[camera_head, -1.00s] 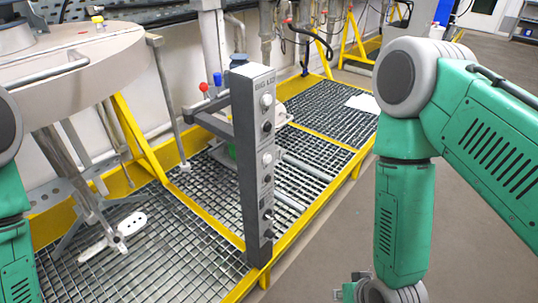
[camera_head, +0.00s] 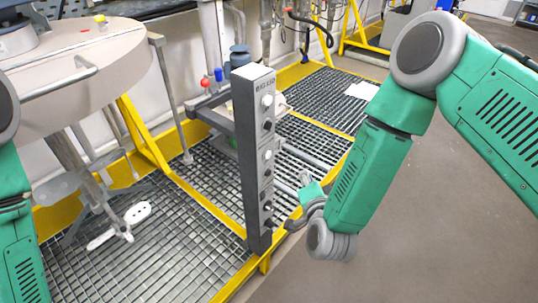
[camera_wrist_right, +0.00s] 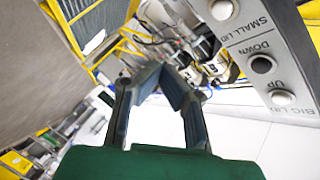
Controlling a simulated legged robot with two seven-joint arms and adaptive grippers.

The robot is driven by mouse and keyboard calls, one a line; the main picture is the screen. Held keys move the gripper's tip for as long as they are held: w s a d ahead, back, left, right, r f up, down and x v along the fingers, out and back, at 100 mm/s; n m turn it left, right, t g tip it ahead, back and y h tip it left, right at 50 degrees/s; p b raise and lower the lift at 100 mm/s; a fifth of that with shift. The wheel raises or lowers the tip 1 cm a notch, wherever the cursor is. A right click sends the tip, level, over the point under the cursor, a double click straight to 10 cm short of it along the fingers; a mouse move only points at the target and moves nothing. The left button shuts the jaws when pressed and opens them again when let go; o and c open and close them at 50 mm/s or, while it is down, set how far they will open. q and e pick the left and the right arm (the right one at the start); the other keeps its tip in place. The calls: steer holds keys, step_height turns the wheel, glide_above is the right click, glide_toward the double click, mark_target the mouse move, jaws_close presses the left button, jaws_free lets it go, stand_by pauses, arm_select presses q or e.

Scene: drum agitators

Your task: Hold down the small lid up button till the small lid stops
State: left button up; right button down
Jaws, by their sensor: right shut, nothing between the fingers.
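The grey button post (camera_head: 254,165) stands upright on the yellow frame, with a column of white and black buttons. The small lid up button (camera_head: 267,155) is white, below the big lid pair; it also shows at the top of the right wrist view (camera_wrist_right: 222,10). My right gripper (camera_head: 304,178) is right of the post, lower than this button and apart from it. In the right wrist view its fingers (camera_wrist_right: 163,72) come together, shut and empty, left of the panel. My left arm shows at the left edge; its gripper is out of view. I cannot tell which part is the small lid.
A grating floor (camera_head: 190,225) with yellow edges (camera_head: 232,287) lies around the post. Red and blue knobs (camera_head: 205,82) stick up behind the post. The floor (camera_head: 400,230) to the right is clear.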

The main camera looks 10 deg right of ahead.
mark_target(267, 154)
steer(key=w+a+b, duration=0.2)
steer(key=w+a, duration=0.3)
steer(key=w, duration=0.2)
steer(key=shift+a+b, duration=0.2)
steer(key=shift+b, duration=0.1)
stand_by(1.3)
steer(key=shift+w+a, duration=0.25)
